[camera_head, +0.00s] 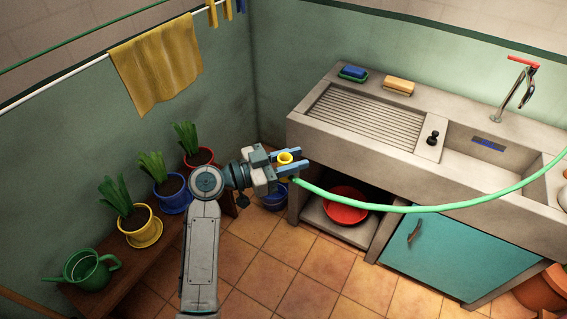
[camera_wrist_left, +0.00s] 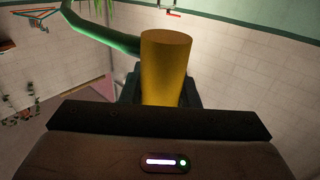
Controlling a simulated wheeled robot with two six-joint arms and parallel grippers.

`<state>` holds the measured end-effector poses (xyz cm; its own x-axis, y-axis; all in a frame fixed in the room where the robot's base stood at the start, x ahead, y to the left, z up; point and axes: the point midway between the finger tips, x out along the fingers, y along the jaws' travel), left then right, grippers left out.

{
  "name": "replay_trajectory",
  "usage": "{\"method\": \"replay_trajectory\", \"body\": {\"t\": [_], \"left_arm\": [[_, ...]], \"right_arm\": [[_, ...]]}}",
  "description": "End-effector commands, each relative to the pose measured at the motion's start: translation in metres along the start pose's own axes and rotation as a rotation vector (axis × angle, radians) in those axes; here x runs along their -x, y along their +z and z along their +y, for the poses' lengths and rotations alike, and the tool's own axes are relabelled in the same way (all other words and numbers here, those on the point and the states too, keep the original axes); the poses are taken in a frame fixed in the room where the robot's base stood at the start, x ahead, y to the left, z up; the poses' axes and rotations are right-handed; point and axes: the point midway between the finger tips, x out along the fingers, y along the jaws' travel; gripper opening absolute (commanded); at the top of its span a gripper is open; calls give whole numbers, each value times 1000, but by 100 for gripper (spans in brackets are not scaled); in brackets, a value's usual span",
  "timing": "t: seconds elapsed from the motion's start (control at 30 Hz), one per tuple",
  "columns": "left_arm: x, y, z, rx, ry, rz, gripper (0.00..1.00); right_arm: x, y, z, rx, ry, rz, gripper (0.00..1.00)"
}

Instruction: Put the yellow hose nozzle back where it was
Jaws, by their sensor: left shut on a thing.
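The yellow hose nozzle (camera_head: 285,158) is held between the fingers of my left gripper (camera_head: 288,164), which is shut on it. In the left wrist view the nozzle (camera_wrist_left: 167,70) stands up as a yellow cylinder in front of the dark gripper body. A green hose (camera_head: 400,207) runs from the gripper across the front of the sink unit to the right edge. It also shows in the left wrist view (camera_wrist_left: 95,32), leading off to the upper left. My right gripper does not show in either view.
A stone sink (camera_head: 500,163) with a ribbed drainboard stands right of the gripper, above a teal cupboard door (camera_head: 435,252) and a red basin (camera_head: 345,207). A blue bucket (camera_head: 273,196) is below the gripper. Potted plants and a green watering can (camera_head: 84,270) stand on a wooden bench at left.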

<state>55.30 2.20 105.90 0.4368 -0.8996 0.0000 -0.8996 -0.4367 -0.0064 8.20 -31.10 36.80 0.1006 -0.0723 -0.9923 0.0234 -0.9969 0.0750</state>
Motion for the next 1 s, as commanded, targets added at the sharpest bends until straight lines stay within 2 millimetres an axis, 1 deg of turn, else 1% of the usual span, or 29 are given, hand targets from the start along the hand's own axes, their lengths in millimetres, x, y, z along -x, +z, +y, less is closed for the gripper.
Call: {"method": "replay_trajectory", "body": {"t": [0.4,0.5,0.63,0.77,0.87,1.0], "left_arm": [[27,0,-4,-1,313,-1,5],[31,0,-4,0,362,0,5],[33,0,-3,1,383,1,5],[32,7,-3,2,340,2,5],[29,23,-4,7,241,1,5],[33,51,-9,8,16,-2,5]], "right_arm": [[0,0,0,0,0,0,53],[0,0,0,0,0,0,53],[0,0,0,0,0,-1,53],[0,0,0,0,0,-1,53],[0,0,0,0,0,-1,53],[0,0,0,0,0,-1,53]]}}
